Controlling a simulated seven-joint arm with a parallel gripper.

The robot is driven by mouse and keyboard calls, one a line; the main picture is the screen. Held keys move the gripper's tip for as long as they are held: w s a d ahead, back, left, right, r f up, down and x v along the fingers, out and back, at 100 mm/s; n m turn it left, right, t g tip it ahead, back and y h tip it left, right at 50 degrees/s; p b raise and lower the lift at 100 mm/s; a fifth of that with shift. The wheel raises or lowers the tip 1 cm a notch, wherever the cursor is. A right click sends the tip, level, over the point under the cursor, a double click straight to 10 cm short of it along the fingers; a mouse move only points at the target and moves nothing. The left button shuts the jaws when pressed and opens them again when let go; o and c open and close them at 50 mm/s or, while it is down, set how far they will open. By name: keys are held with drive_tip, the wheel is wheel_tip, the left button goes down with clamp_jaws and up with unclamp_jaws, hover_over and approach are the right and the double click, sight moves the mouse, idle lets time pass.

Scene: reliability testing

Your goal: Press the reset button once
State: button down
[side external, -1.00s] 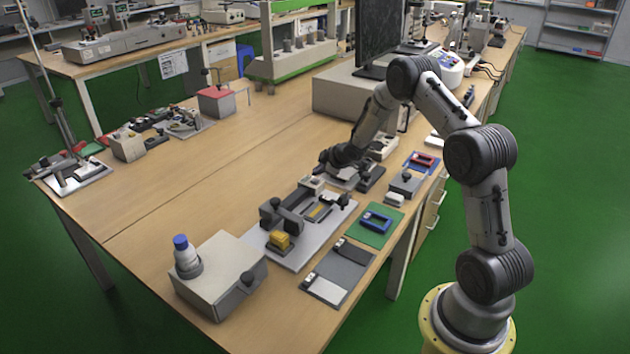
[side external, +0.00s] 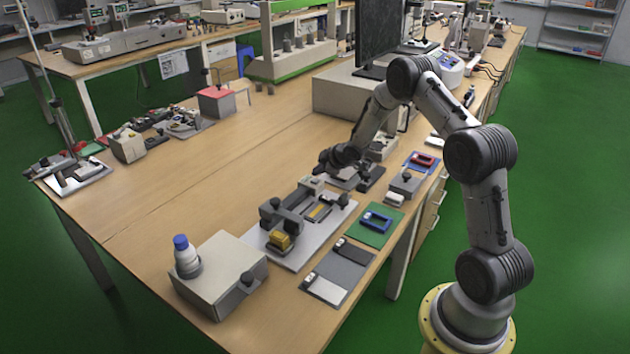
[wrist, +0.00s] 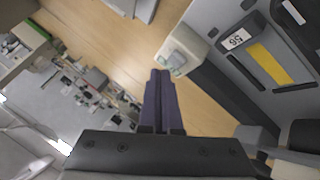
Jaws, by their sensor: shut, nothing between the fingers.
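A small off-white box with a grey-green square button (wrist: 175,61) on top is in the wrist view, at the corner of the grey fixture plate. It is the likely reset button, but I see no label on it. The same pale box (side external: 312,182) shows at the far end of the fixture in the side external view. My gripper (wrist: 160,73) is shut and empty. In the wrist view its fingertips appear just left of and below the button box, over the wood; I cannot tell their height. In the side external view my wrist is just above and behind the box, and the fingertips are hard to make out.
A large grey box (side external: 222,283) with a blue-capped knob (side external: 181,242) stands at the near corner. A green mat (side external: 376,236) lies to the right. The table's left middle is clear.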

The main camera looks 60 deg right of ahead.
drive_tip(key=shift+f, duration=0.85)
idle(1.0)
drive_tip(key=shift+r, duration=0.8)
wheel_tip(320, 180, up, 5)
idle(0.6)
idle(0.4)
